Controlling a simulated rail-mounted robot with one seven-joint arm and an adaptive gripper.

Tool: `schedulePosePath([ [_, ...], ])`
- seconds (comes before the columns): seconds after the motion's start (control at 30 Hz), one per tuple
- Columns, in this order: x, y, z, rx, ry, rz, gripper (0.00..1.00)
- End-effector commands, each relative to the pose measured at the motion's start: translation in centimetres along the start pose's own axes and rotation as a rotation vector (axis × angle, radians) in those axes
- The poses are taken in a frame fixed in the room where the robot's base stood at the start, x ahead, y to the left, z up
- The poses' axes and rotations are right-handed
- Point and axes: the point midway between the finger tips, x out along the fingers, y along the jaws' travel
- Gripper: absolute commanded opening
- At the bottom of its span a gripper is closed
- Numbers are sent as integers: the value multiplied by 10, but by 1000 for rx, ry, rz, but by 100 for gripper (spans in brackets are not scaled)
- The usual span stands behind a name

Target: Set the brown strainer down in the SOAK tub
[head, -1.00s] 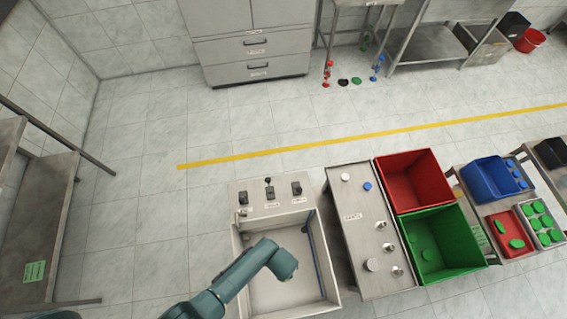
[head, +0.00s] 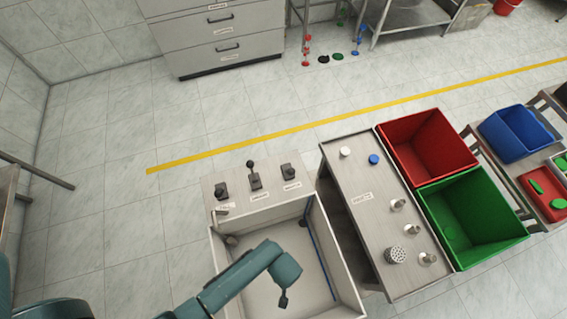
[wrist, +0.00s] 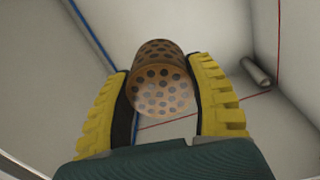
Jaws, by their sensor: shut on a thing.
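The brown strainer (wrist: 162,88), a cylinder with dark round holes, is between the yellow-padded fingers of my gripper (wrist: 160,72) in the wrist view. My gripper is shut on it. In the head view my gripper (head: 283,301) shows small and dark under my teal arm, over the inside of a pale open tub (head: 338,268). The strainer is not distinct there. The pale tub walls and a blue line surround it in the wrist view. I cannot read a SOAK label, nor tell whether the strainer touches the tub floor.
A panel with several dark levers (head: 255,181) stands at the tub's back edge. To the right, a metal table (head: 362,222) carries a perforated pale cylinder (head: 395,255) and small pegs. Red (head: 428,147) and green (head: 470,225) bins stand beyond. A small grey cylinder (wrist: 256,72) juts from the tub wall.

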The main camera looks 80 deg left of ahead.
Motion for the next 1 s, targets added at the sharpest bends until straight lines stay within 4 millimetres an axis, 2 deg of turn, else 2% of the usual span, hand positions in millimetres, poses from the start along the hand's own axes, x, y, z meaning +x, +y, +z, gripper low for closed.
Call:
schedulePosePath([
  [0.03, 36, -1, 2, 5, 1, 3, 16],
  [0.2, 90, -4, 7, 20, 3, 5, 16],
  [0.3, 113, -7, 11, 27, -1, -1, 16],
  [0.57, 136, -8, 13, 34, -3, -4, 16],
  [0.73, 175, -9, 13, 33, -4, -6, 16],
  [1.0, 218, -8, 13, 33, -3, -5, 16],
])
